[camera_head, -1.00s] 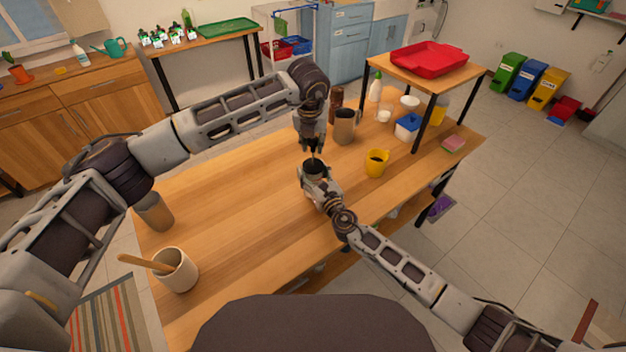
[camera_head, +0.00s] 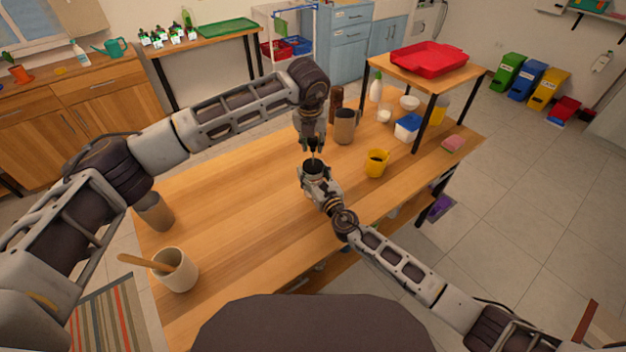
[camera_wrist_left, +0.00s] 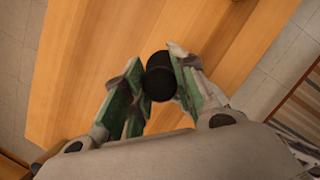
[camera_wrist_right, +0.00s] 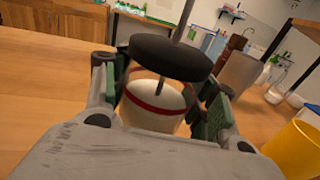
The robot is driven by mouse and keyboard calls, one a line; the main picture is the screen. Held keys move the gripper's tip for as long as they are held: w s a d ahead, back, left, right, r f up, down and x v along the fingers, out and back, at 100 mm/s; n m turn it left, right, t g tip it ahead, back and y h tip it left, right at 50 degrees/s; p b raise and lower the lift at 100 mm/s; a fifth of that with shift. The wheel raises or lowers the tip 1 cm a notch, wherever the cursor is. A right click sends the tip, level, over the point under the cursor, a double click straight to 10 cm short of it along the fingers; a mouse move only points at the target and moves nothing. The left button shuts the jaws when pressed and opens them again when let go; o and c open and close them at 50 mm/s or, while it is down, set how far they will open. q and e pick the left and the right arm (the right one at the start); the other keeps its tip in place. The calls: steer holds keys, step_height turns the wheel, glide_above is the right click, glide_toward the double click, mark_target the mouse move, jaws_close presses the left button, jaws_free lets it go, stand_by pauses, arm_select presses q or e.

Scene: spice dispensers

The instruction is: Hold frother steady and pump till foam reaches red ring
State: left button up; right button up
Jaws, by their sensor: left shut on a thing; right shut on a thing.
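The frother is a clear glass with a red ring (camera_wrist_right: 150,105) and a black lid (camera_wrist_right: 170,57), with a thin rod through the lid. Its dark top (camera_head: 313,166) shows in the head view. Pale white contents (camera_wrist_right: 160,94) appear near the red ring; their exact level against it is hard to tell. My right gripper (camera_head: 315,178) is shut around the glass, a finger on each side. My left gripper (camera_head: 312,149) is above it, shut on the plunger's black knob (camera_wrist_left: 158,77). A short length of rod shows between the left gripper and the lid.
A yellow mug (camera_head: 376,163) stands close to the right of the frother. A brown tumbler (camera_head: 344,128) and a dark brown bottle (camera_head: 336,97) stand behind. A crock with a wooden spoon (camera_head: 176,270) is at the near left. The table's left middle is clear.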

mark_target(313, 151)
arm_select(q)
steer(key=shift+f, duration=2.7)
steer(key=o, duration=1)
steer(key=shift+r, duration=0.1)
steer(key=shift+r, duration=3.5)
